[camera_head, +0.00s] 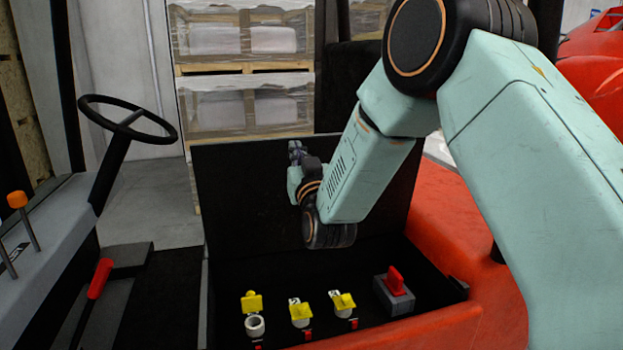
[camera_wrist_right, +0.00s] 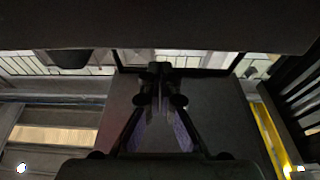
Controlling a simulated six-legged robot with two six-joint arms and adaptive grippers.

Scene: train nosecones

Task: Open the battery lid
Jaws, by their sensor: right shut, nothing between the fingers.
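The black battery lid (camera_head: 245,200) stands raised, close to upright, behind the open battery compartment in the head view. My right gripper (camera_head: 296,150) is small and partly hidden by its own wrist, in front of the lid's upper part. I cannot tell if it touches the lid. In the wrist view the fingers of the right gripper (camera_wrist_right: 160,75) are together with nothing between them. A dark flat surface behind them may be the lid. My left gripper is not in view.
The compartment holds a red switch (camera_head: 396,282) on a grey block and several white sockets with yellow caps (camera_head: 301,312). A steering wheel (camera_head: 128,118) and a red-handled lever (camera_head: 100,278) stand left. Wrapped pallets (camera_head: 245,100) stand behind. The red body (camera_head: 450,240) lies right.

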